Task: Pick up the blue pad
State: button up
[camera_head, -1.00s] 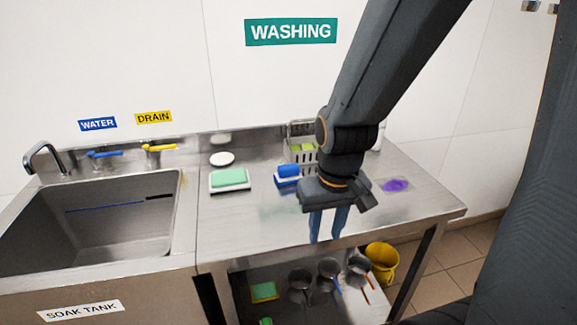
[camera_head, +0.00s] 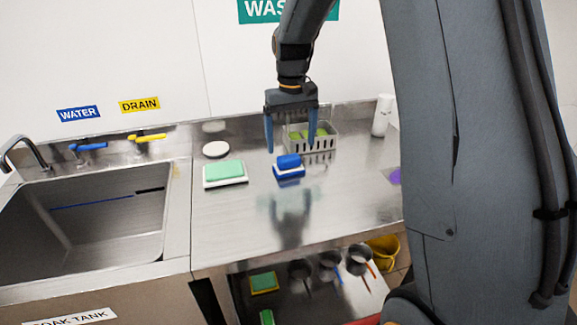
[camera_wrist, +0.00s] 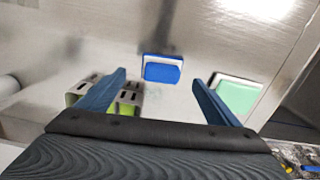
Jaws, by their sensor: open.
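The blue pad (camera_head: 288,162) sits on a white and blue base on the steel counter. In the wrist view the blue pad (camera_wrist: 161,71) lies ahead, between the two fingers' lines and apart from them. My gripper (camera_head: 291,147) is open and empty, its blue fingers pointing down above the counter by the pad. In the wrist view my gripper (camera_wrist: 160,88) shows both fingers spread wide, with nothing between them.
A green pad (camera_head: 224,170) on a white base lies left of the blue pad. A slotted metal basket (camera_head: 322,142) with green items stands close behind on the right. A white bottle (camera_head: 382,115) is farther right. The sink (camera_head: 85,225) is at left. The counter's front is clear.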

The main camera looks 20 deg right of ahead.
aim_at(289, 157)
jog(key=shift+w+a+f+p, duration=0.15)
jog(key=shift+f+p, duration=0.35)
jog(key=shift+f, duration=0.7)
jog(key=shift+w+f+p, duration=0.1)
jog(key=shift+f+p, duration=0.4)
jog(key=shift+f, duration=0.75)
jog(key=shift+w+a+f+p, duration=0.15)
jog(key=shift+f+p, duration=0.35)
jog(key=shift+f, duration=0.7)
jog(key=c, duration=1)
jog(key=shift+r+b, duration=1.55)
jog(key=shift+r, duration=3.5)
jog(key=o, duration=0.4)
jog(key=shift+c, duration=1.3)
jog(key=shift+s, duration=0.1)
